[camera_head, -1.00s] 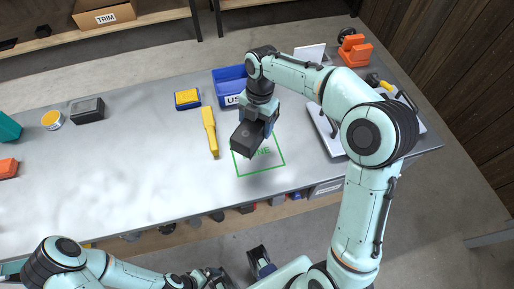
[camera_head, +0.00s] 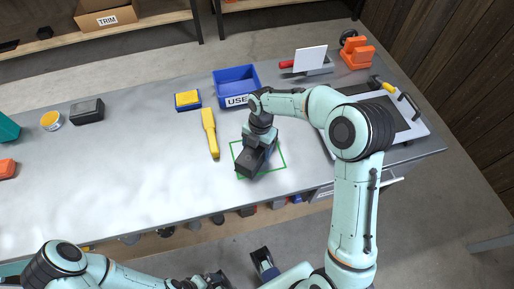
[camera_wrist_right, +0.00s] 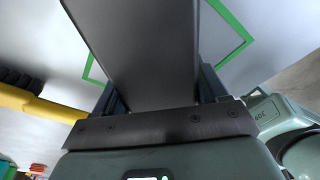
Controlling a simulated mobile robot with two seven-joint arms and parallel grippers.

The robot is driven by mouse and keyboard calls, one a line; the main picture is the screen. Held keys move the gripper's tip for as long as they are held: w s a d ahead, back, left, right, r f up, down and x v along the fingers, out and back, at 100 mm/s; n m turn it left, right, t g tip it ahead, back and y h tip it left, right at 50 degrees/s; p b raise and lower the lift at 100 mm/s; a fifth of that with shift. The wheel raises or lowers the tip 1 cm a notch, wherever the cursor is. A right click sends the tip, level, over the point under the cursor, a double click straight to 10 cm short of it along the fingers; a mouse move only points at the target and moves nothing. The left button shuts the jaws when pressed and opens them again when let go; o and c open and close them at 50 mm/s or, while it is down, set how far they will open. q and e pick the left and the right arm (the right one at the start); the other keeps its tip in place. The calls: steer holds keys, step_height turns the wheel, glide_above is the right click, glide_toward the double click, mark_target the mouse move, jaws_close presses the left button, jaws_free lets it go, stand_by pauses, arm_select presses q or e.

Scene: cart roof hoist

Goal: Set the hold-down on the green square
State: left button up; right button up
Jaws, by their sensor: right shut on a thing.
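The hold-down, a long dark grey block (camera_head: 250,164), is between the fingers of my right gripper (camera_head: 262,147). In the right wrist view the block (camera_wrist_right: 145,50) runs up from between both fingers. The green square (camera_head: 281,152) is an outline drawn on the grey bench. The block and gripper cover much of it, and the block's near end reaches past its lower left edge. Green lines also show on both sides of the block in the right wrist view (camera_wrist_right: 232,22). I cannot tell whether the block touches the bench. My left gripper (camera_head: 212,280) is at the bottom edge, its fingers unclear.
A yellow tool (camera_head: 210,133) lies just left of the square. A blue bin (camera_head: 236,80) stands behind it, near a yellow-and-blue box (camera_head: 187,99). A dark-topped tray (camera_head: 415,130) is at the right. The bench's front edge is close below the square.

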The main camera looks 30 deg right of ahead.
steer(key=shift+f, duration=0.1)
steer(key=o, duration=1.2)
steer(key=shift+c, duration=0.2)
steer(key=r, duration=0.4)
steer(key=d+r+p, duration=0.1)
steer(key=r, duration=0.3)
steer(key=w+r, duration=0.1)
steer(key=r, duration=0.3)
steer(key=shift+d+r, duration=0.1)
steer(key=shift+d, duration=0.15)
